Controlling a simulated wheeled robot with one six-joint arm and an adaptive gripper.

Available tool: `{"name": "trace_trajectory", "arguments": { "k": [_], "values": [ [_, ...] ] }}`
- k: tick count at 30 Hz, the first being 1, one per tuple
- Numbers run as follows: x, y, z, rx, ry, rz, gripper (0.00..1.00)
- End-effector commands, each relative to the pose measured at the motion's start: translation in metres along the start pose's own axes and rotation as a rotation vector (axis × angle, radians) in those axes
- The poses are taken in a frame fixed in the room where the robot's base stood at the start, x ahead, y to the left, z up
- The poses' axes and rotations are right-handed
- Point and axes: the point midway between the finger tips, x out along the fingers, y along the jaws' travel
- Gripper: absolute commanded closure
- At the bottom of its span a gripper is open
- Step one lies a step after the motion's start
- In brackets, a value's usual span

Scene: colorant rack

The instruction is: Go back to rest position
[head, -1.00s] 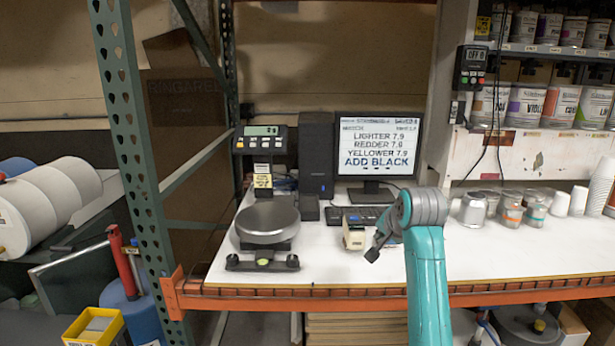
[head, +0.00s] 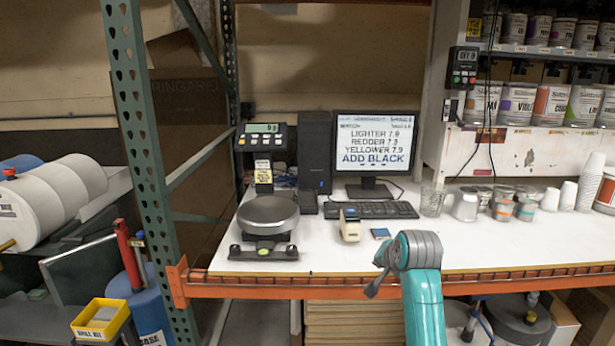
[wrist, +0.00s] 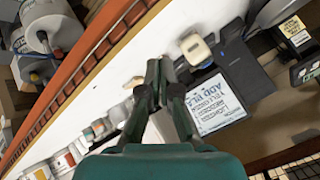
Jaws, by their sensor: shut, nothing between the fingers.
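My gripper (head: 372,288) shows as a small dark shape at the end of my teal arm in the head view, at the front edge of the white bench (head: 330,250). In the wrist view my gripper (wrist: 156,68) has its two dark fingers together, with nothing between them. It is apart from the bench objects. My arm hides part of the bench's front edge.
A scale (head: 267,215), a small cream device (head: 349,225), a blue packet (head: 381,234), a keyboard (head: 370,210) and a monitor (head: 375,155) stand on the bench. A glass (head: 432,200) and several cans are at right. A green post (head: 145,150) rises at left.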

Motion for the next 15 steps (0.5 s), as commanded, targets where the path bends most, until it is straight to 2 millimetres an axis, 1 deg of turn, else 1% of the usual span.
{"name": "trace_trajectory", "arguments": {
  "k": [1,5,8,9,15],
  "values": [
    [0.006,0.008,0.01,-0.006,0.0,0.0,1.0],
    [0.019,0.03,0.036,-0.026,0.014,-0.007,1.0],
    [0.031,0.053,0.065,-0.049,0.03,-0.014,1.0],
    [0.035,0.064,0.077,-0.06,0.037,-0.017,1.0],
    [0.044,0.114,0.139,-0.114,0.078,-0.034,1.0]
  ]
}}
